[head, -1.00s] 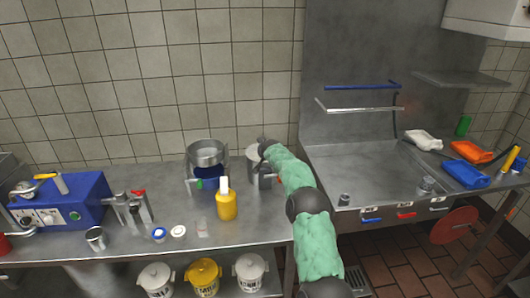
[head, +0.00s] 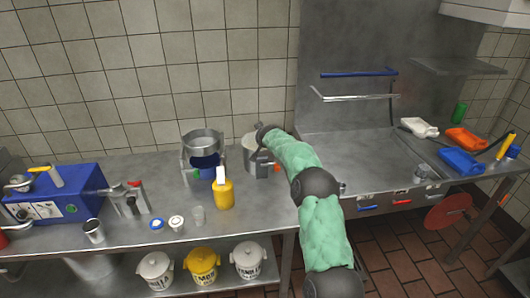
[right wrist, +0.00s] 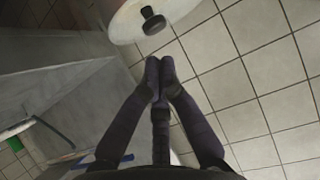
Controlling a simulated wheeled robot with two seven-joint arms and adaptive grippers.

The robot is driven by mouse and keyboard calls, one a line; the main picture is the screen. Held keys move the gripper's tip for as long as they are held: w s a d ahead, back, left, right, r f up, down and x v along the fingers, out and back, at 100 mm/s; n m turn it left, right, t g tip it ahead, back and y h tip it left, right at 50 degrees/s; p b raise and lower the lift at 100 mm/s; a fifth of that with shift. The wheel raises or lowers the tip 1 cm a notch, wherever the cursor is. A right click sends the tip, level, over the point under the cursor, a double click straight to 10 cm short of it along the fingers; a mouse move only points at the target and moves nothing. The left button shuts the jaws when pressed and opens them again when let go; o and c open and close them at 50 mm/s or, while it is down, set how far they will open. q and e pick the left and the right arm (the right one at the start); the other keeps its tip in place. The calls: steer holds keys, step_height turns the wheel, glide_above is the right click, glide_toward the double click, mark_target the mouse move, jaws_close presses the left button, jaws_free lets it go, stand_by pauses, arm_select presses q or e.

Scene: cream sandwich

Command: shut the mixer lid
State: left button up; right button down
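A pale metal pot (head: 250,147), which seems to be the mixer, stands at the back of the counter against the tiled wall. My right arm in its green sleeve reaches to it, and the dark right hand (head: 265,133) is at its upper right rim. In the right wrist view, a pale round lid (right wrist: 180,8) with a black knob (right wrist: 152,22) shows at the top. The right gripper (right wrist: 160,62) has its fingertips together, empty, just below the knob and apart from it in the picture. Whether it touches the lid's edge is unclear. My left gripper is not in view.
Left of the pot stand a metal bowl (head: 202,139) on a stand and a yellow bottle (head: 225,194). A blue machine (head: 80,185) is at the far left. Lidded buckets (head: 201,265) sit below.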

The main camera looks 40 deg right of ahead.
steer(key=s+a+f+b, duration=0.2)
steer(key=s+a, duration=0.1)
steer(key=s, duration=0.2)
steer(key=shift+s+a, duration=0.3)
steer(key=shift+a, duration=0.05)
stand_by(0.3)
